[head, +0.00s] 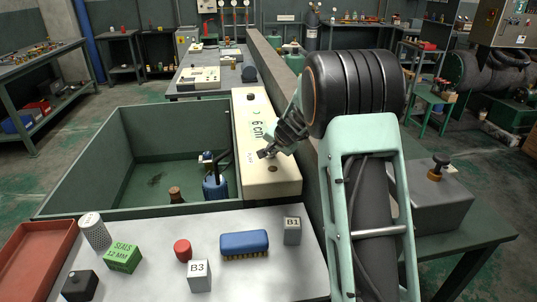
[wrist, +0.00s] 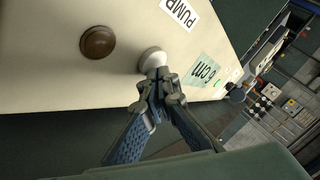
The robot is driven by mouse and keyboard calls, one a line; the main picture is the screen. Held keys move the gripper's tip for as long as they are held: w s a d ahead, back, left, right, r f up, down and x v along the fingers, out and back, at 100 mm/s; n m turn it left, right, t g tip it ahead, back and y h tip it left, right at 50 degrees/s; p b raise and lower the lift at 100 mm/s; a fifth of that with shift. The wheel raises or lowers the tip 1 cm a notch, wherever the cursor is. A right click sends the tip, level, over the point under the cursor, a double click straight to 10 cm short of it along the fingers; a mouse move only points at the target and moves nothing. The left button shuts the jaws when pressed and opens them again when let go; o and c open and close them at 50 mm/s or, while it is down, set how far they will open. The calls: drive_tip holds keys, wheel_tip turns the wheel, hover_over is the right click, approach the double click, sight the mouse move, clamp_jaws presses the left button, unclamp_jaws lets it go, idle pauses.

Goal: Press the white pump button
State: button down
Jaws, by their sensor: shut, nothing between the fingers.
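The cream pump panel (head: 280,185) has a dark round knob (head: 272,169) near its front end and a "6 cm" label. In the wrist view, the white pump button (wrist: 152,57) stands on this panel (wrist: 60,90) between a brown knob (wrist: 97,42) and the green "6 cm" label (wrist: 203,70). A "PUMP" label (wrist: 179,13) is beside it. My gripper (head: 263,154) is shut and empty over the panel. In the wrist view its fingertips (wrist: 155,77) overlap the button's lower edge; I cannot tell whether they touch. The white button is not distinguishable in the head view.
A green open bin (head: 165,126) with a blue bottle (head: 214,185) is left of the panel. The front table holds a blue brush (head: 244,243), a red cap (head: 182,250), marked blocks and a green box (head: 122,258). A beam runs along the panel's right side.

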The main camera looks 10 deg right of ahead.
sight(273, 156)
idle(0.3)
drive_tip(key=shift+f+b, duration=0.5)
drive_tip(key=shift+b, duration=0.1)
drive_tip(key=shift+s, duration=0.1)
drive_tip(key=shift+a+r+p, duration=0.1)
drive_tip(key=shift+r+p, duration=2.6)
drive_tip(key=shift+r, duration=0.7)
